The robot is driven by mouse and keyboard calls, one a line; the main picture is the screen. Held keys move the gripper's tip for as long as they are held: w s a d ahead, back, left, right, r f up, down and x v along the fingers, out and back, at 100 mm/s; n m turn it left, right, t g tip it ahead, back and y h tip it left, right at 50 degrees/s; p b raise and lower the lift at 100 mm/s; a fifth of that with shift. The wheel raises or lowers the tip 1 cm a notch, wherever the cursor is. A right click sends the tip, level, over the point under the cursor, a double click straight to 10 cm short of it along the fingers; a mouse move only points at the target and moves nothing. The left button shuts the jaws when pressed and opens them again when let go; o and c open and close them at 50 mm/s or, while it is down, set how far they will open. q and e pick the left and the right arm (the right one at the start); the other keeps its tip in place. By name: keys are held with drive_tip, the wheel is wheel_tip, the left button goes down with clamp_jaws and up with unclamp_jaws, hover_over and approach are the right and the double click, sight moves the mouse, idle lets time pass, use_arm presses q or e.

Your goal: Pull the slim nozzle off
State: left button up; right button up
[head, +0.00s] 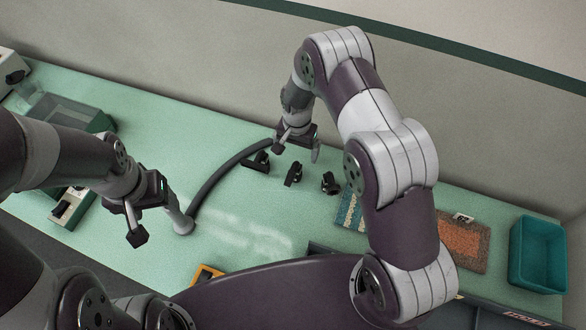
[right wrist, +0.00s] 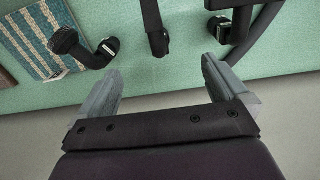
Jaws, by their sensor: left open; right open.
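A dark curved hose (head: 212,182) runs over the green table from a grey round fitting (head: 183,224) towards my right gripper. Its far end is partly hidden by that gripper; the hose (right wrist: 265,35) also shows in the right wrist view, passing behind a finger. Three black nozzle-like pieces stand near it: a left one (head: 257,162), a middle one (head: 293,174) and a right one (head: 330,183). I cannot tell surely which is the slim nozzle. My right gripper (head: 298,145) is open and empty beyond them. My left gripper (head: 160,221) is open beside the grey fitting.
A blue striped mat (head: 349,212) and a brown mat (head: 461,243) lie to the right, partly behind my right arm. A teal bin (head: 538,254) stands at the far right.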

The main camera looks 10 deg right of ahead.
sight(296, 165)
wheel_tip(296, 165, down, 9)
drive_tip(key=b, duration=0.6)
drive_tip(key=shift+b, duration=0.4)
idle(0.8)
clamp_jaws()
drive_tip(key=shift+r, duration=0.15)
